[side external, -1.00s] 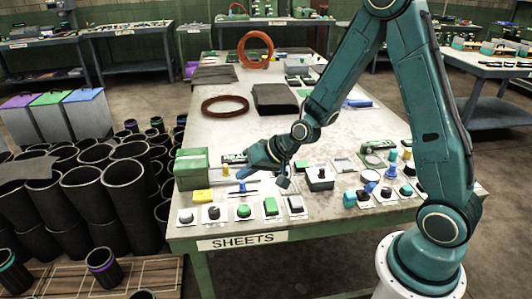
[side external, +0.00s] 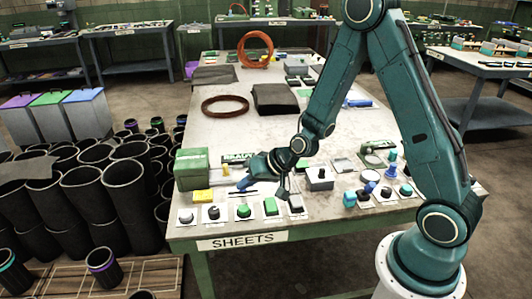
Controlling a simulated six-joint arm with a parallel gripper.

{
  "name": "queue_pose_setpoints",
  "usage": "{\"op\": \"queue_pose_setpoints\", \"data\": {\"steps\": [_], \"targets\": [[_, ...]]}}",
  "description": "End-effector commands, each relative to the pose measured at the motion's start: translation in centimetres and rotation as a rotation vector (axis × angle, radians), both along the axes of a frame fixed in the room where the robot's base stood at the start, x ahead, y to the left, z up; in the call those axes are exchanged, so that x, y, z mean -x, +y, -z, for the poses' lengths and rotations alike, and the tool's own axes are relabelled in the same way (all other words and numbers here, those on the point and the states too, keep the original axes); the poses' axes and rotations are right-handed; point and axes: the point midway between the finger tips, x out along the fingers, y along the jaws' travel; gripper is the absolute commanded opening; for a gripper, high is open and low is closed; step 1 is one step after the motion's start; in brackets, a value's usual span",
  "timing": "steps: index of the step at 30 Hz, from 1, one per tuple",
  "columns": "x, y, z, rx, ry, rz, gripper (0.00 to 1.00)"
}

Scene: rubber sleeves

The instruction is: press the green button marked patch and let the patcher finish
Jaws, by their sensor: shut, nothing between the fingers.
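Two green buttons sit on white plates along the table's near edge: a round one (side external: 244,211) and a rectangular one (side external: 270,206). Their markings are too small to read, so I cannot tell which is marked patch. My gripper (side external: 283,194) is shut and empty, pointing down just above and behind the rectangular green button and a grey switch (side external: 295,204). The picture does not show it touching either.
Black and grey knobs flank the green buttons. A grey box with a knob (side external: 319,178) stands right of my gripper, and several coloured knobs (side external: 366,193) are further right. A yellow block (side external: 203,196) lies left. The table (side external: 207,128) is clearer farther back.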

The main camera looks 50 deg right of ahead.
Motion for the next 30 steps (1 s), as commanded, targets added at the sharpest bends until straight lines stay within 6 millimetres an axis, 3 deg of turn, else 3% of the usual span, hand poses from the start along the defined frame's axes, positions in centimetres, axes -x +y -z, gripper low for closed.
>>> {"op": "queue_pose_setpoints", "data": {"steps": [15, 30], "targets": [[0.0, 0.0, 4.7, -0.002, 0.001, 0.0, 0.0], [0.0, 0.0, 5.3, -0.001, -0.001, 0.001, 0.0]]}}
